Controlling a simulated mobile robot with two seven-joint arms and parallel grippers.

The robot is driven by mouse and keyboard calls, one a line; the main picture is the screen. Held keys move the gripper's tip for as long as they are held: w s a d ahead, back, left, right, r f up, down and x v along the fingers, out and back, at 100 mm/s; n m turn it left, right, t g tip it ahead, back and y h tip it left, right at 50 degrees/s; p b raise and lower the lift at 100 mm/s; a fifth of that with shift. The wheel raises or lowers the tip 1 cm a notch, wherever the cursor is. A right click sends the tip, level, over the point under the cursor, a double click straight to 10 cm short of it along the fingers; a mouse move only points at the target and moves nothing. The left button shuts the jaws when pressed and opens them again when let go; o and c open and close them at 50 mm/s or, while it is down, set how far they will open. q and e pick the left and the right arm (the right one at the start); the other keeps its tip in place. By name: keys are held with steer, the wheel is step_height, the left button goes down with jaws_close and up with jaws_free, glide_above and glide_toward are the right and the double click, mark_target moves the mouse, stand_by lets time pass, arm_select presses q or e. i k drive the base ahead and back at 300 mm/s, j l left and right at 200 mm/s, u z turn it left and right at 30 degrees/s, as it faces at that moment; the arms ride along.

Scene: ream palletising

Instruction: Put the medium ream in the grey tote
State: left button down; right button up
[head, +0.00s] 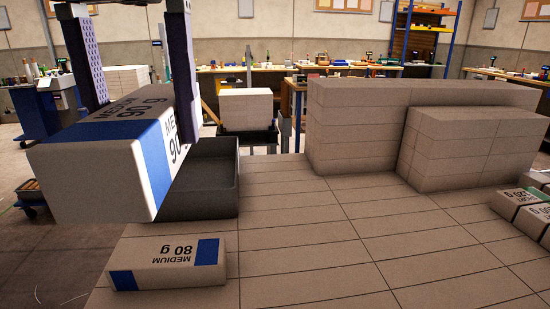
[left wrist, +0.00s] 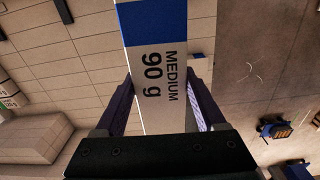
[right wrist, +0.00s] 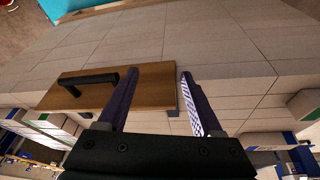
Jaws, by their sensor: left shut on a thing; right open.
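My left gripper (head: 140,112) is shut on a white and blue ream marked MEDIUM 90 g (head: 95,172), one finger on each side. It holds the ream in the air at the left. The left wrist view shows the same ream (left wrist: 150,70) between the fingers (left wrist: 160,80). The dark grey tote (head: 224,207) stands at the table's left edge; the held ream hides its left part. A smaller ream marked MEDIUM 80 g (head: 168,263) lies on the table in front of the tote. My right gripper (right wrist: 160,74) shows only in its wrist view, open and empty.
A wooden board with a black handle (right wrist: 155,88) lies below my right gripper. Stacked blocks (head: 400,125) fill the table's back right. More reams (head: 522,205) lie at the right edge. The middle of the table (head: 320,240) is clear.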

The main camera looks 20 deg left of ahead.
mark_target(215, 183)
steer(key=i+j+z, duration=0.15)
steer(key=j+z, duration=0.3)
steer(key=j, duration=0.15)
steer(key=j+z, duration=0.4)
steer(key=j, duration=0.2)
steer(key=j+z, duration=0.45)
steer(key=j, duration=0.2)
steer(key=k+j+z, duration=0.1)
steer(key=j+z, duration=0.35)
steer(key=j, duration=0.15)
steer(key=k+j+z, duration=0.1)
steer(key=j+z, duration=0.2)
steer(key=j, duration=0.15)
steer(key=k+j+z, duration=0.1)
steer(key=j+z, duration=0.2)
steer(key=k+j+z, duration=0.3)
steer(key=j, duration=0.2)
steer(key=i, duration=0.1)
